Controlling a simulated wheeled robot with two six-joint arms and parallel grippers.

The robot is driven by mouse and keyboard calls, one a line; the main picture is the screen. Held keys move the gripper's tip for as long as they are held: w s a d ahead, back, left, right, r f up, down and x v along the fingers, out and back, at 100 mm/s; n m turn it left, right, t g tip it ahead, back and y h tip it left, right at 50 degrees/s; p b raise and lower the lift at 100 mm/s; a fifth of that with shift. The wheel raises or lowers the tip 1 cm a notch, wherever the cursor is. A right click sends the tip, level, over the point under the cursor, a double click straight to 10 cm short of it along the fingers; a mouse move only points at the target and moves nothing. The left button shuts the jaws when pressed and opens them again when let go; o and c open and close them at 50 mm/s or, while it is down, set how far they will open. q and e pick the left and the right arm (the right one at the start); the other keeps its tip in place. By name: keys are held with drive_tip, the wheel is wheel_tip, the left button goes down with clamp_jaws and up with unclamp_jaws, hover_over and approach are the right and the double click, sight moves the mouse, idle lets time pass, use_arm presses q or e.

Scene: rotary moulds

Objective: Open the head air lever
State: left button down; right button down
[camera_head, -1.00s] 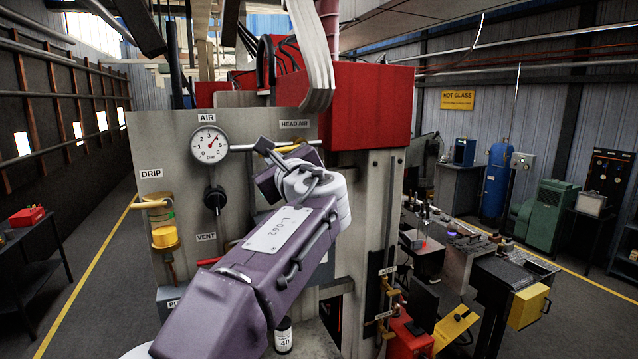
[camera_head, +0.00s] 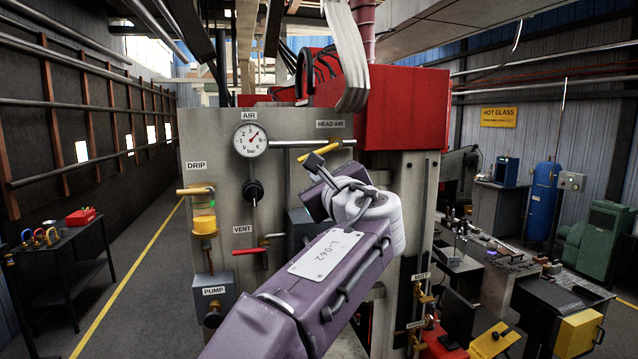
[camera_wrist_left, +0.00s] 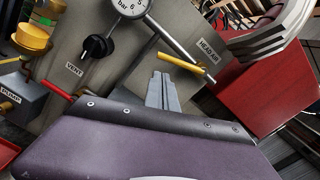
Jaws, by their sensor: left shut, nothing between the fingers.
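The head air lever (camera_head: 318,150) is a yellow handle below the HEAD AIR label (camera_head: 330,124), by the right end of a grey pipe. Its left end slants down and away from the pipe. The lever also shows in the left wrist view (camera_wrist_left: 182,63), just beyond my fingertips. My left gripper (camera_head: 316,162) is shut and empty, its tip close to the lever in the head view. In the left wrist view its grey fingers (camera_wrist_left: 162,78) are together, pointing at the lever's left part. I cannot tell whether they touch it. My right gripper is not in view.
A gauge (camera_head: 251,140) and black knob (camera_head: 253,190) are left of the lever. The red VENT lever (camera_head: 249,251), yellow DRIP fitting (camera_head: 203,220) and PUMP box (camera_head: 213,291) sit lower left. A red housing (camera_head: 405,110) stands to the right.

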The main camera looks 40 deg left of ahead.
use_arm(q)
drive_tip(key=shift+b+v, duration=0.95)
drive_tip(key=shift+v, duration=2.1)
drive_tip(key=w+d+f+n+g+h, duration=0.2)
drive_tip(key=w+d+f+h, duration=0.15)
drive_tip(key=f, duration=1.25)
drive_tip(key=w+d+f+n+g+h, duration=0.15)
drive_tip(key=f+h, duration=0.35)
drive_tip(key=f, duration=1)
drive_tip(key=s+d+f+n+g+h+b, duration=0.2)
drive_tip(key=s+f+n, duration=0.3)
drive_tip(key=f, duration=0.7)
drive_tip(key=s+d+f+n+g+h+b, duration=0.2)
drive_tip(key=s+d+f+n+b, duration=0.2)
drive_tip(key=f, duration=0.8)
drive_tip(key=s+d+f+n+g+h+b, duration=0.2)
drive_tip(key=s+f+n, duration=0.5)
drive_tip(key=f, duration=0.5)
drive_tip(key=s+d+b, duration=0.1)
drive_tip(key=s+b, duration=0.1)
drive_tip(key=shift+f+g+b, duration=0.2)
drive_tip(key=shift+g+b, duration=0.15)
drive_tip(key=shift+b, duration=0.05)
